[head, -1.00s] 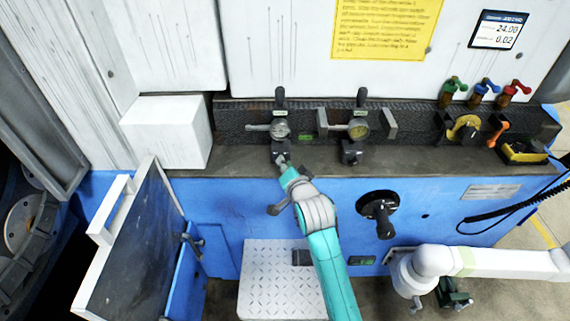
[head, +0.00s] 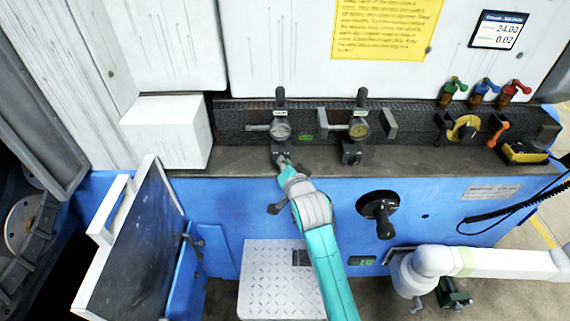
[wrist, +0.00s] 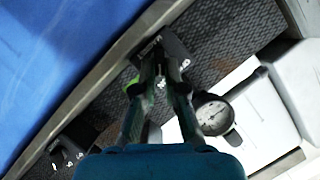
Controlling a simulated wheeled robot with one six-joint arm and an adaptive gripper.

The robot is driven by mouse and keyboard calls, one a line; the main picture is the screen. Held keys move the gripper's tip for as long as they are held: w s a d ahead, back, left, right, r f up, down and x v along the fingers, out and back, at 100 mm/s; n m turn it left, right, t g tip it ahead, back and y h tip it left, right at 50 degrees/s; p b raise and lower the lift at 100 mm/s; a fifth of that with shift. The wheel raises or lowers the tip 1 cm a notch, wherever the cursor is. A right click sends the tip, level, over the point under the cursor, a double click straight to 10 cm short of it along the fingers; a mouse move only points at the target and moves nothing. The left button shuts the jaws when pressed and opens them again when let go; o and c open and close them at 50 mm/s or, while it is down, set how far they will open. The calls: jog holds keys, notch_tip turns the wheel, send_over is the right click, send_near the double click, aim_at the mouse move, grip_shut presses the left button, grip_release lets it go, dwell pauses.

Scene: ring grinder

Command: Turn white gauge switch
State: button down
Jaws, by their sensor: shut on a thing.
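The white-faced gauge (head: 280,130) is the left one of two on the dark rail, and its pale dial also shows in the wrist view (wrist: 214,116). Its black switch block (head: 281,149) sits just below the dial. My gripper (head: 283,161) reaches up to that switch from below. In the wrist view my gripper (wrist: 161,72) has its two fingers close together at the switch block (wrist: 174,47), shut on its small switch part. The fingers hide most of that part, so its exact angle cannot be told.
A yellow-faced gauge (head: 358,128) with its own black switch (head: 351,152) stands to the right. Coloured valves (head: 484,88) are farther right. A black hand crank (head: 380,208) juts from the blue front panel. An open door panel (head: 133,240) stands at the left.

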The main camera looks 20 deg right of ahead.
jog(key=n+h, duration=0.1)
jog(key=n+g+h, duration=0.1)
jog(key=n, duration=0.1)
jog(key=shift+w+a+r+n, duration=0.15)
jog(key=shift+a+r+n, duration=0.05)
jog(key=shift+a+n, duration=0.15)
jog(key=n+h, duration=0.1)
jog(key=n+g+h, duration=0.1)
jog(key=n, duration=0.1)
jog(key=shift+w+a+n+h, duration=0.1)
jog(key=shift+a+n+h, duration=0.2)
jog(key=shift+a, duration=0.1)
jog(key=n+h, duration=0.2)
jog(key=n, duration=0.2)
jog(key=shift+w+a+f+h, duration=0.15)
jog(key=shift+a+f+h, duration=0.1)
jog(key=shift+a+h, duration=0.15)
jog(key=shift+n, duration=0.35)
jog(key=c, duration=1.5)
grip_release()
jog(key=v, duration=1.2)
jog(key=shift+a, duration=0.1)
